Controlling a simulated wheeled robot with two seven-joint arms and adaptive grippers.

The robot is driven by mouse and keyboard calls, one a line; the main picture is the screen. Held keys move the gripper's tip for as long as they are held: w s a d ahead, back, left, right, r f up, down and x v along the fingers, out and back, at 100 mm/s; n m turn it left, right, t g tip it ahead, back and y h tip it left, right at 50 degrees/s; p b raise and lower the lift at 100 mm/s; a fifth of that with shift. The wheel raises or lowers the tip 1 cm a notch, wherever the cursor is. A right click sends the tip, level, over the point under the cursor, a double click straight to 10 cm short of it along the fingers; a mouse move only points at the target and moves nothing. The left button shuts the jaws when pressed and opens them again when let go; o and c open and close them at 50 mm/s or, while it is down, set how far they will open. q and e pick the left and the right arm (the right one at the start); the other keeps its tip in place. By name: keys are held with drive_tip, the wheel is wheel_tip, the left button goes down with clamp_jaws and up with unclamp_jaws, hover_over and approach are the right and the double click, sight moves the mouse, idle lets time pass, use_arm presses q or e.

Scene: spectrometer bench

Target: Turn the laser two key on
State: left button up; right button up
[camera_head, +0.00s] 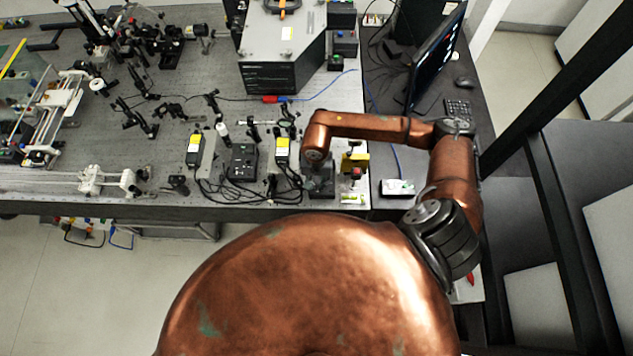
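My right arm reaches in from the right over the front right of the bench. Its gripper (321,182) points down among the equipment near the bench's front edge, beside a light panel (352,196). The fingers are small and dark, so I cannot tell whether they are open or touching anything. A black control box (243,162) stands left of the gripper. Two units with yellow labels, a left one (194,149) and a right one (282,151), stand nearby. No key can be made out; my wrist covers part of this area. My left gripper is not in view.
The perforated optical bench (190,87) holds many mounts and black cables. A large grey instrument (281,45) stands at the back. A monitor (436,58) and keyboard (458,108) are on the right side table. A white power strip (397,187) lies near my arm.

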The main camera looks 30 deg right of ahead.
clamp_jaws()
idle(0.3)
drive_tip(key=shift+f+m+b, duration=0.1)
drive_tip(key=shift+m+b, duration=0.7)
drive_tip(key=shift+b, duration=0.2)
drive_tip(key=m+b, duration=0.6)
drive_tip(key=b, duration=0.1)
drive_tip(key=shift+s+d+f+m, duration=0.1)
drive_tip(key=shift+s+d+m, duration=0.05)
drive_tip(key=shift+m, duration=0.25)
drive_tip(key=m+b, duration=0.3)
drive_tip(key=m, duration=0.1)
drive_tip(key=shift+s+m+b, duration=0.15)
drive_tip(key=shift+m+b, duration=0.15)
drive_tip(key=shift+b, duration=0.1)
drive_tip(key=m+b, duration=0.1)
drive_tip(key=m, duration=0.1)
drive_tip(key=m+b, duration=0.2)
drive_tip(key=shift+s+r+m, duration=0.15)
drive_tip(key=shift+r+m, duration=0.05)
drive_tip(key=shift+m, duration=0.2)
